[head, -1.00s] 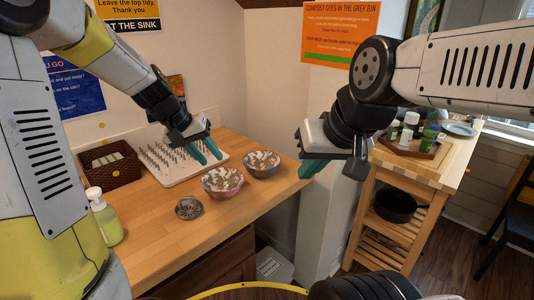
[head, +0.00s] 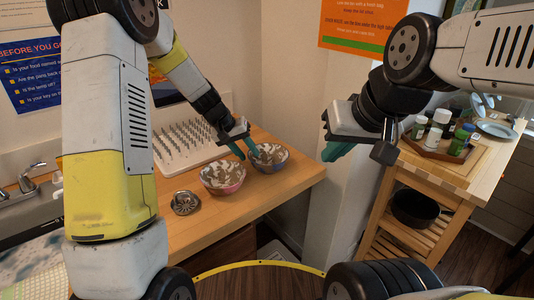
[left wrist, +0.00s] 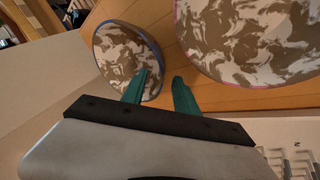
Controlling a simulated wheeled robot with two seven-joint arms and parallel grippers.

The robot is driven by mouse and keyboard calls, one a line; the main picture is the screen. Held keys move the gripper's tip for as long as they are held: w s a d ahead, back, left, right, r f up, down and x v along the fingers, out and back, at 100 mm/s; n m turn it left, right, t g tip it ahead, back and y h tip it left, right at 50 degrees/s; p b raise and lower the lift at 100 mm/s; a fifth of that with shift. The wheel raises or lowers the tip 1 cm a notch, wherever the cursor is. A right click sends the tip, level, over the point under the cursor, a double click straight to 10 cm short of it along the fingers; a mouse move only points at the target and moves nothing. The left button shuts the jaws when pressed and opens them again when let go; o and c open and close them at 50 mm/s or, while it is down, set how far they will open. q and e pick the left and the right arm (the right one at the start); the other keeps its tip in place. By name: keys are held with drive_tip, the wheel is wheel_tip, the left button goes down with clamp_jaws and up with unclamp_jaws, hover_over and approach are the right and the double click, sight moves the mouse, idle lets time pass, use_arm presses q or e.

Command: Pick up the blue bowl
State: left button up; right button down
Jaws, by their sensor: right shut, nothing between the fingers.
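The blue bowl (head: 272,158), blue outside with a brown and white patterned inside, stands on the wooden counter near its right end. It also shows in the left wrist view (left wrist: 120,50) with its blue rim. My left gripper (head: 247,150) is open and empty at the bowl's near-left rim. In the left wrist view (left wrist: 162,88) one finger overlaps the bowl's inside and the other lies outside its rim; I cannot tell whether they touch it. My right gripper (head: 337,152) is shut and empty, right of the counter's end.
A pink-rimmed bowl (head: 222,177) stands close to the left of the blue bowl. A small metal strainer (head: 185,202) lies further left. A white pegged rack (head: 185,148) is behind. A wooden cart (head: 460,175) with bottles stands right. The counter's front is clear.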

sight(268, 161)
use_arm(q)
drive_tip(key=shift+x, duration=1.35)
clamp_jaws()
idle(0.3)
